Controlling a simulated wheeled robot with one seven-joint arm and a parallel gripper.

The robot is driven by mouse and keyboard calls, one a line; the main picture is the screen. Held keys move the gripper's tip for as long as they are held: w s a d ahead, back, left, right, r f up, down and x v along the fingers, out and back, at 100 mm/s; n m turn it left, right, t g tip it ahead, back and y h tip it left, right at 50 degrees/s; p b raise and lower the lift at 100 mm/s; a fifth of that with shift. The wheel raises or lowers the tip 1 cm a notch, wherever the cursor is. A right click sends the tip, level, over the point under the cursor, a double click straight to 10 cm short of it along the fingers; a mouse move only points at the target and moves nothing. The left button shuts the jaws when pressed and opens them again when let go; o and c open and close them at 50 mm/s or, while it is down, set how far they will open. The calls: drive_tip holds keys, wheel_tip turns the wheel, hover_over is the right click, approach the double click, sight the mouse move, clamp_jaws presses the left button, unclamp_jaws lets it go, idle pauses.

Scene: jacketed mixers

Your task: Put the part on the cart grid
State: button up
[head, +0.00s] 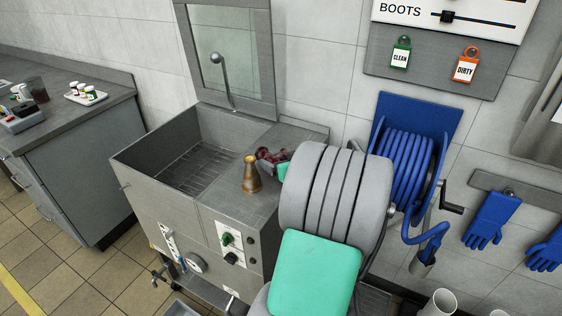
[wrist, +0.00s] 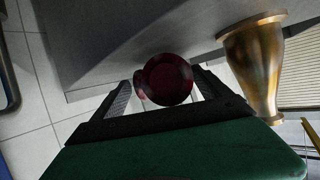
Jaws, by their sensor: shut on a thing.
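A dark red rounded part (head: 270,155) is between my gripper's fingers, just above the cart's flat top. In the wrist view the part (wrist: 168,79) shows as a round dark red end between the two fingers. My gripper (head: 268,164) is shut on it, and my arm hides some of the space behind. The gripper fingers (wrist: 165,95) also show in the wrist view. The cart (head: 150,195) is a grey metal box with a sunken basin at left, and a lined grid (head: 185,172) shows on the basin floor. My gripper is to the right of this grid.
A brass flared piece (head: 250,176) stands upright on the cart's top, close left of my gripper; it also shows in the wrist view (wrist: 257,62). A bent metal rod with a ball end (head: 216,60) rises behind the basin. A blue hose reel (head: 408,165) hangs at right.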

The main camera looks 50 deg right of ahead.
drive_tip(key=shift+f, duration=0.4)
drive_tip(key=o, duration=1.8)
